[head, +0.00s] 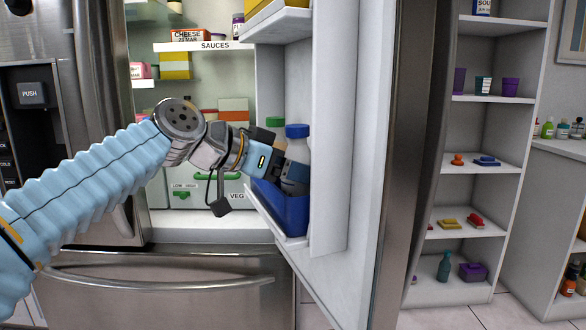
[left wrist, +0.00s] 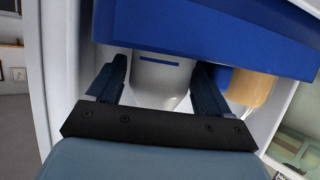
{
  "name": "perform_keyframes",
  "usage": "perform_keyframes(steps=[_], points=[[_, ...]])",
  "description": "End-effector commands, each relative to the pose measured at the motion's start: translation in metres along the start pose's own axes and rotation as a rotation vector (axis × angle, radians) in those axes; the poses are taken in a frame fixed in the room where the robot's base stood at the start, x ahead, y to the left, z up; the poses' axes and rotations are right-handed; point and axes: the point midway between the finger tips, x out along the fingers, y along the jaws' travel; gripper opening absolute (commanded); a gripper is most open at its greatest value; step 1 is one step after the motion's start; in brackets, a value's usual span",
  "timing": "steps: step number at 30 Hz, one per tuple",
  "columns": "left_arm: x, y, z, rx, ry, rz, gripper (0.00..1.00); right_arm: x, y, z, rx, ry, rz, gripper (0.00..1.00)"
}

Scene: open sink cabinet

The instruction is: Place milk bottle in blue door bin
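The milk bottle (head: 298,150) is white with a blue cap and stands upright at the blue door bin (head: 284,210) on the open fridge door. Its lower end is hidden by the bin's front wall and my gripper. My left gripper (head: 290,172) reaches in from the left and is at the bottle's body, just above the bin's rim. The blue bin (left wrist: 215,30) spans the top of that view. My right gripper is out of view.
A tan bottle (left wrist: 252,88) stands beside the milk bottle; its green cap (head: 275,121) shows in the head view. The door's inner wall (head: 329,140) is close on the right. Fridge shelves (head: 203,46) and drawers lie behind. Shelves with small items stand further right.

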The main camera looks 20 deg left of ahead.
Motion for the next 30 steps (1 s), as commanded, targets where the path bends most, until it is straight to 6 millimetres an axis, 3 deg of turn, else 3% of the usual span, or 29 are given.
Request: perform_keyframes(steps=[8, 13, 14, 24, 30], points=[[-0.001, 0.000, -0.002, 0.000, 0.000, -0.001, 0.79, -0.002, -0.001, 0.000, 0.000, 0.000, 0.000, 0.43], [-0.008, -0.001, -0.018, -0.001, 0.000, -0.003, 0.79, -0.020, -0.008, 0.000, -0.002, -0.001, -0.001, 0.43], [-0.012, -0.001, -0.012, 0.001, 0.001, -0.005, 0.79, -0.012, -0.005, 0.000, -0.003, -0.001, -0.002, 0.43], [-0.094, 0.000, -0.011, 0.002, 0.003, -0.003, 0.79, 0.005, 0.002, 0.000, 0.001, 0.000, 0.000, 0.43], [-0.120, 0.000, -0.011, 0.001, 0.002, -0.001, 0.79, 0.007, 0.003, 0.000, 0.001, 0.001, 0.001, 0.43]])
